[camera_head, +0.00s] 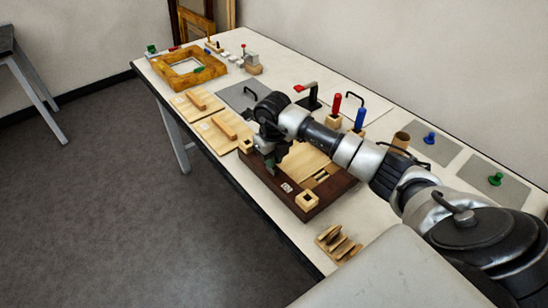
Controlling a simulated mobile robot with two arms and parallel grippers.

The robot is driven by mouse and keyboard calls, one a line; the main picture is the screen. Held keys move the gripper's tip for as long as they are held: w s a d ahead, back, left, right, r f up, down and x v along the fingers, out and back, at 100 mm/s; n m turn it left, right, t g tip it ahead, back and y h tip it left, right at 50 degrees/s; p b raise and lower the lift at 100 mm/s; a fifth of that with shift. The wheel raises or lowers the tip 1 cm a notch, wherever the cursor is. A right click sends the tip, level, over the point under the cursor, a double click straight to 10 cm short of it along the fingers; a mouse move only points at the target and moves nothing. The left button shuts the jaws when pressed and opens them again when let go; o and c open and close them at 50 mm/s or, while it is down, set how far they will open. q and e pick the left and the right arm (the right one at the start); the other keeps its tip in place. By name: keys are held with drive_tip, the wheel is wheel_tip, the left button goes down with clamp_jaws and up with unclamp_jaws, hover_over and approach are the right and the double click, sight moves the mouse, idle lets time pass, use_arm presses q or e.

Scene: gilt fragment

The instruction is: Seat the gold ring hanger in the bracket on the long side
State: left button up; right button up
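My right arm comes in from the lower right. Its dark gripper (270,165) points down at the left part of a dark brown wooden tray or frame (328,197) holding pale wood panels. I cannot tell whether its fingers are open or shut, or whether they hold anything. A pale block with a square hole (307,200) sits at the near corner of the dark wood, and a similar block (245,145) at its left corner. A small whitish tag (287,187) is on the long side between them. I cannot make out the gold ring hanger or surely identify the bracket. My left gripper is out of view.
A gilt frame (170,75) lies at the table's far end. Two pale boards with handles (197,101) lie left of the dark wood. Red (337,104) and blue (360,118) handled tools stand behind it. A slotted wood rack (338,243) sits at the front edge.

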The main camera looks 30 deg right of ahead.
drive_tip(key=shift+s+a+f, duration=0.35)
drive_tip(key=shift+a+f, duration=0.05)
drive_tip(key=shift+f, duration=0.3)
drive_tip(key=shift+w+r+p, duration=0.1)
drive_tip(key=shift+r+p, duration=0.5)
drive_tip(key=shift+w+r+b, duration=0.25)
drive_tip(key=shift+r+b, duration=0.05)
wheel_tip(320, 180, up, 12)
drive_tip(key=b, duration=0.2)
drive_tip(key=shift+d, duration=0.1)
drive_tip(key=shift+f, duration=0.1)
